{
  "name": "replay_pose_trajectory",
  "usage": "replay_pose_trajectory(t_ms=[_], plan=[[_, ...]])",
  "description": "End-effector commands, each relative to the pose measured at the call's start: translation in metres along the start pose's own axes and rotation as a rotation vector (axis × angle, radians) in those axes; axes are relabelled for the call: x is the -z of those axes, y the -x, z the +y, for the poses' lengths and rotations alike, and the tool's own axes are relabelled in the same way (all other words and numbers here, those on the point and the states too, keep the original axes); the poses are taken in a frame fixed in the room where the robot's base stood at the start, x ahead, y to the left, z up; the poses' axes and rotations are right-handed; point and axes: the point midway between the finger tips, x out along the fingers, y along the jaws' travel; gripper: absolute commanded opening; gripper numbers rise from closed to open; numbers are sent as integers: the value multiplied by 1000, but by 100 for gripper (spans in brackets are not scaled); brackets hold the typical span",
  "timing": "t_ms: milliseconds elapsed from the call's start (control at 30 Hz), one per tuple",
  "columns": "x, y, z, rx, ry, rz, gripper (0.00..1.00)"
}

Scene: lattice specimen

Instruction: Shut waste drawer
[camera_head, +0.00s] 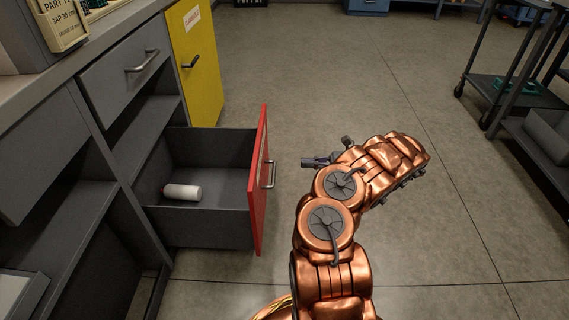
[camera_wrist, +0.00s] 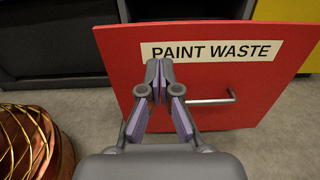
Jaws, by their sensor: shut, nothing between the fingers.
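The waste drawer (camera_head: 210,228) is pulled well out of the grey cabinet in the head view. Its red front (camera_head: 258,205) faces right and has a metal bar handle (camera_head: 270,174). A white bottle or can with a red end (camera_head: 182,191) lies inside it. In the wrist view the red front (camera_wrist: 200,95) carries a "PAINT WASTE" label (camera_wrist: 212,51), and the handle (camera_wrist: 212,101) shows right of the fingers. My gripper (camera_head: 308,162) is shut and empty, to the right of the front. It also shows in the wrist view (camera_wrist: 160,68); whether it touches the front is unclear.
A closed grey drawer (camera_head: 130,75) sits above the open one. A yellow cabinet door (camera_head: 195,65) stands behind it. Dark carts (camera_head: 510,90) stand at the right. The floor (camera_head: 330,75) between is clear.

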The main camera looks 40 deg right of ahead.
Motion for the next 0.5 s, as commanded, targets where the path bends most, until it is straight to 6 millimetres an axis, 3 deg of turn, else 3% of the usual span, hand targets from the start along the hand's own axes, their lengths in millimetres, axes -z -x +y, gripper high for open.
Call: replay_pose_trajectory(t_ms=[500], plan=[[0, -72, 1, -8, 3, -5, 0]])
